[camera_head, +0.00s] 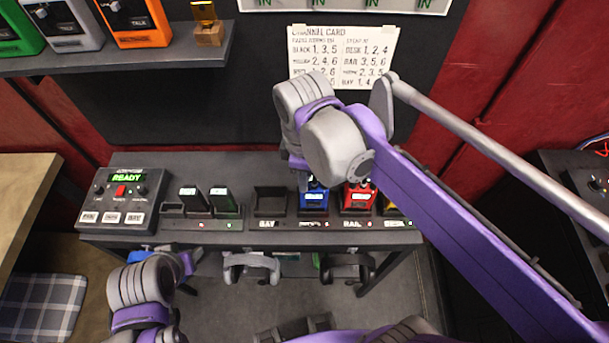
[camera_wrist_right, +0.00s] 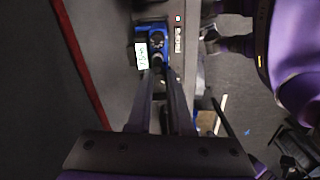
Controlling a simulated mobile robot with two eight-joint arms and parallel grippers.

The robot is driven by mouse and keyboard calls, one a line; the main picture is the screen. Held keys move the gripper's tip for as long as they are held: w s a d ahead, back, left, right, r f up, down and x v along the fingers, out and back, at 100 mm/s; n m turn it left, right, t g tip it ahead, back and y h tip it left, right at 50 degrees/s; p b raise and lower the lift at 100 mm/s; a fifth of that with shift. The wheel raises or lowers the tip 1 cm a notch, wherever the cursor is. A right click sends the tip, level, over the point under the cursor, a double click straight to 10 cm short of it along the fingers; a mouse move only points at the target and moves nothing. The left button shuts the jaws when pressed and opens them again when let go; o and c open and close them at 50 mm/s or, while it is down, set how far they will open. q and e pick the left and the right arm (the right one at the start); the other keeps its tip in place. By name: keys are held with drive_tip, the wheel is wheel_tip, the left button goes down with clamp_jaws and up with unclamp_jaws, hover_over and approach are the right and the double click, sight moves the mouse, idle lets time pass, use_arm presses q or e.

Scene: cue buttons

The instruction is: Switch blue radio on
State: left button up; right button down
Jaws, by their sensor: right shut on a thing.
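The blue radio (camera_head: 314,203) stands in a dock slot on the dark desk, between an empty slot and a red radio. In the right wrist view the blue radio (camera_wrist_right: 151,32) shows at the top, with dark knobs and a pale panel with dark marks whose text I cannot read. My right gripper (camera_wrist_right: 158,70) reaches the blue radio from above, with its fingers closed together at the radio's knob end. In the head view my right arm hides the fingertips. My left arm is at the lower left, and I cannot make out its gripper.
A red radio (camera_head: 357,199) stands right beside the blue one. Headsets (camera_head: 251,267) hang under the desk front. A shelf (camera_head: 120,60) with more radios is at the upper left.

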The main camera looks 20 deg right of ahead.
drive_tip(key=shift+m, duration=2)
drive_tip(key=c, duration=0.8)
unclamp_jaws()
drive_tip(key=shift+r, duration=0.15)
wheel_tip(320, 180, up, 10)
drive_tip(key=shift+r, duration=0.25)
drive_tip(key=shift+s+a, duration=0.1)
